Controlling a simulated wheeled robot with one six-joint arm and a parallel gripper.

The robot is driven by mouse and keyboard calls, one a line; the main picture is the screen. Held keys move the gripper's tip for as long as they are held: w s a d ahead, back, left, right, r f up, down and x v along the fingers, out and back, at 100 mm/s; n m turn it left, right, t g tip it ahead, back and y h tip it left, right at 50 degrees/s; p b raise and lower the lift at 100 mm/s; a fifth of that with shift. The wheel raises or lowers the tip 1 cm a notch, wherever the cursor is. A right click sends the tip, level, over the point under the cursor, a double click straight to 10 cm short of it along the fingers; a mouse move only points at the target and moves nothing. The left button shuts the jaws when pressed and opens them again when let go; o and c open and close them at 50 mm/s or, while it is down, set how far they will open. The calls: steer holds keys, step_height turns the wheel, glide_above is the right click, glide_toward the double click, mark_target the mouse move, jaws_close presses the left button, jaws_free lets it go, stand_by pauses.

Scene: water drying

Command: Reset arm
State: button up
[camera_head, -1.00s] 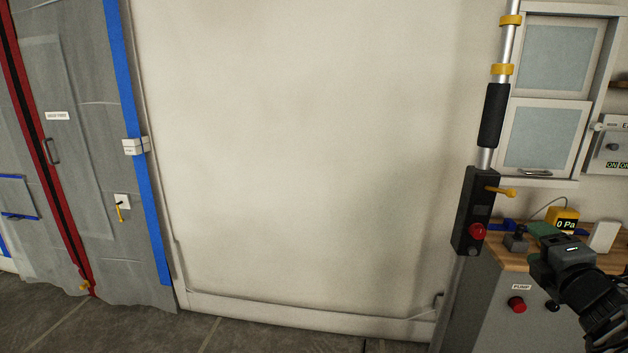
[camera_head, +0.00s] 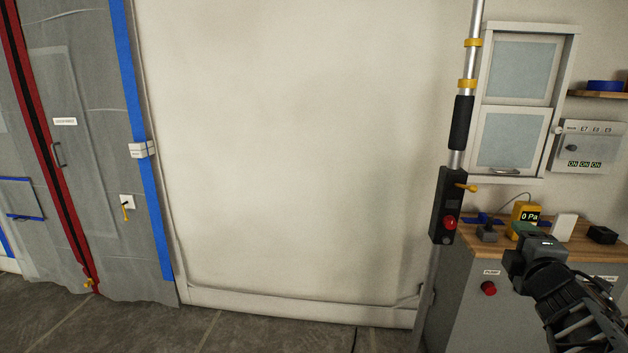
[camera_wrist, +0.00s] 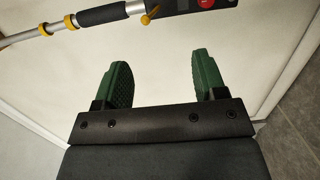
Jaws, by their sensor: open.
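My gripper (camera_wrist: 160,85) shows in the wrist view with its two green ribbed fingers apart and nothing between them. In the head view my gripper (camera_head: 522,235) is at the lower right, in front of the wooden counter (camera_head: 575,248); its fingers are partly hidden there by the dark wrist body. The black pole handle with a red button (camera_head: 449,205) stands to the left of the gripper in the head view, apart from it. In the wrist view the pole (camera_wrist: 60,25) runs across the top, beyond the fingertips.
A yellow gauge reading 0 Pa (camera_head: 526,213) and a white block (camera_head: 563,227) sit on the counter. A red pump button (camera_head: 488,288) is on the cabinet front. A wall panel (camera_head: 587,148) and a window hang above. A grey zipped sheet (camera_head: 85,200) is at left. Some floor (camera_head: 265,335) is bare.

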steer(key=a+r+m+g+h+p, duration=0.1)
steer(key=a+r+m+g+p, duration=0.3)
steer(key=a+m+p, duration=0.45)
steer(key=s+a+f+m+g+y+p, duration=0.1)
steer(key=s+a+m+g+y+p, duration=0.2)
steer(key=s+a+g+p, duration=0.1)
steer(key=s+a+f+m+g+y+p, duration=0.2)
steer(key=s+a+g+p, duration=0.3)
steer(key=s+a, duration=0.3)
steer(key=shift+s+a+f+m+y+p, duration=0.25)
steer(key=shift+a+m+y+p, duration=0.4)
steer(key=shift+a, duration=1)
steer(key=shift+w, duration=0.15)
steer(key=shift+c, duration=0.2)
